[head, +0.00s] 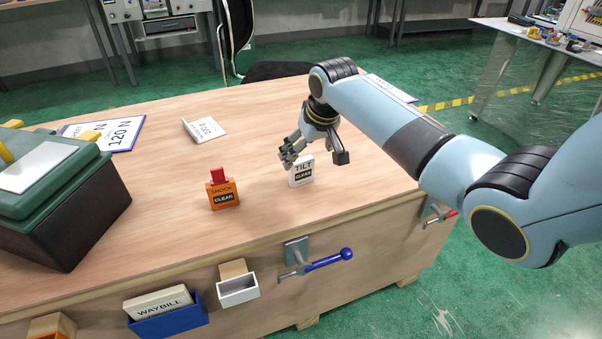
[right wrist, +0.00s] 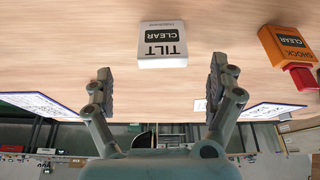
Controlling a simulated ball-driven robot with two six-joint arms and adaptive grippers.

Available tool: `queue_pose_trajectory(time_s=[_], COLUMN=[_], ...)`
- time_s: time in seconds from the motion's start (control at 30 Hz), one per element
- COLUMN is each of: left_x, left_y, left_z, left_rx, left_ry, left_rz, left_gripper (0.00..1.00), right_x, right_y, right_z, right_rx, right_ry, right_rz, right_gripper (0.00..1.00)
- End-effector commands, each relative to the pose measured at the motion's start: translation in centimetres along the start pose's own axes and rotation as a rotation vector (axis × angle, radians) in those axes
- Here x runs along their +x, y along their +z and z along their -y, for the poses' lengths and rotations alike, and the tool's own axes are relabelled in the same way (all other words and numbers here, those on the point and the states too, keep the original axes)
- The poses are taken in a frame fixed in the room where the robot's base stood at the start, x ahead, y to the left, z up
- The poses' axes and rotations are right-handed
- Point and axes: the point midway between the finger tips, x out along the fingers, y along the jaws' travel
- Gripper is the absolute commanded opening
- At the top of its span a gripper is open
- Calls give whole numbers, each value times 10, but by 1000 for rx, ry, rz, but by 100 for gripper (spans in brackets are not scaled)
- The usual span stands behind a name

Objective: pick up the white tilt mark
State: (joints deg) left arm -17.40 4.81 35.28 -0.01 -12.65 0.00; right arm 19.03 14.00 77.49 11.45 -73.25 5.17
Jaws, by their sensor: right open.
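The white tilt mark (head: 302,172) stands on the wooden table near its front edge, with "TILT" and a black "CLEAR" label on its face. It also shows in the right wrist view (right wrist: 162,45), upside down and ahead of the fingers. My right gripper (head: 287,157) is just behind and to the left of the mark's top in the head view. Its two fingers (right wrist: 159,88) are spread apart with nothing between them, and the mark lies beyond their tips, roughly centred. My left gripper is not in view.
An orange shock mark (head: 223,193) with a red top stands left of the tilt mark. A small white folded card (head: 204,129) lies behind. A green-lidded case (head: 60,205) fills the table's left end. A blue-handled clamp (head: 318,262) is on the front edge.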

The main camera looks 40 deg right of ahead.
Motion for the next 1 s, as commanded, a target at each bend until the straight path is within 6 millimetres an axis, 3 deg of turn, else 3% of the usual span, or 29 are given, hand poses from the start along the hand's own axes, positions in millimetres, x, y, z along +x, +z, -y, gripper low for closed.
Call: queue_pose_trajectory(time_s=[0.4,0.67,1.0], left_x=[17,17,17], left_y=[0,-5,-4], left_z=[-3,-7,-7], left_rx=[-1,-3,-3], left_ry=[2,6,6], left_rz=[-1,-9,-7], left_gripper=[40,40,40], right_x=[52,54,54], right_y=[-8,-9,-9], right_z=[5,5,4], right_rx=[0,-1,-1], right_ry=[0,0,1], right_rz=[2,-1,0], right_gripper=[90,90,49])
